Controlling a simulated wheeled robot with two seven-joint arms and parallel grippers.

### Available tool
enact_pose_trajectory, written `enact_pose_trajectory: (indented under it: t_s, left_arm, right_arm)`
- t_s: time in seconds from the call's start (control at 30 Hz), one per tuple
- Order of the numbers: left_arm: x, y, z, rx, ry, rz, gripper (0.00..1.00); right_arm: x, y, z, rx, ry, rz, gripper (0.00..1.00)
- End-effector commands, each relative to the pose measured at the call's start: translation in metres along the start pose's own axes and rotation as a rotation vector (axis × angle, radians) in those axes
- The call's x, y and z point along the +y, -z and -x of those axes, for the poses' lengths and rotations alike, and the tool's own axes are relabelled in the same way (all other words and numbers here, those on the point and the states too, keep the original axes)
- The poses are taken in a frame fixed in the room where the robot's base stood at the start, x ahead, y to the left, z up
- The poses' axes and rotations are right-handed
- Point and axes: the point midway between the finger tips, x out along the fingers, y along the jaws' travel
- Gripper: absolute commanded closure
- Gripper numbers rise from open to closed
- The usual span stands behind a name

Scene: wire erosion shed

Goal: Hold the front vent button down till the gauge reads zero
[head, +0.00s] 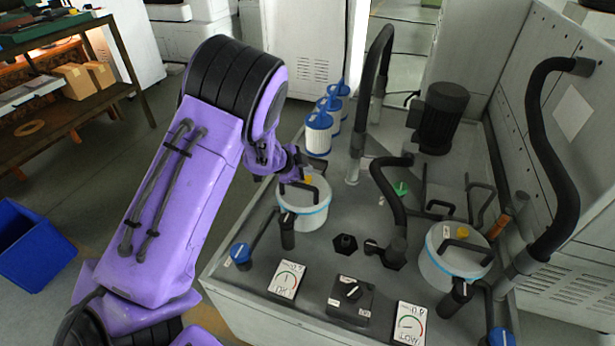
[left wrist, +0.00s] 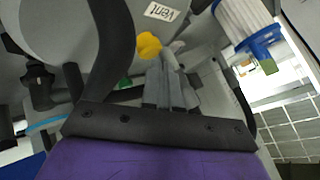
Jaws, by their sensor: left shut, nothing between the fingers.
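Two pale lidded canisters with black handles and yellow vent buttons stand on the grey machine top. The left canister (head: 304,214) has its yellow button (head: 308,180) beside my left gripper (head: 296,172). In the left wrist view this yellow button (left wrist: 148,46) lies just left of the shut, empty fingertips (left wrist: 168,62), near a "vent" label (left wrist: 163,12); I cannot tell whether they touch. The right canister (head: 440,270) has another yellow button (head: 463,232). The left gauge (head: 286,280) and right gauge (head: 410,324) face up; their needles are too small to read surely. My right gripper is out of view.
A selector knob box (head: 350,300) sits between the gauges. A blue knob (head: 240,252) is at the left edge. Black hoses (head: 385,190) and a dark motor (head: 441,118) stand behind. White filters with blue caps (head: 318,132) stand beyond the left canister.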

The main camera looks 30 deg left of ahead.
Motion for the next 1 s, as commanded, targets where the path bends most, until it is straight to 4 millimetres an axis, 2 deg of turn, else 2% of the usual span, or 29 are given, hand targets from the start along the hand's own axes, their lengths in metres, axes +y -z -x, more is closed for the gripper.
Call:
enact_pose_trajectory:
  t_s: [1.0]
  left_arm:
    - [0.0076, -0.0069, -0.0093, -0.001, -0.002, 0.001, 1.0]
  right_arm:
    - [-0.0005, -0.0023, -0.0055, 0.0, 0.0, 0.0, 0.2]
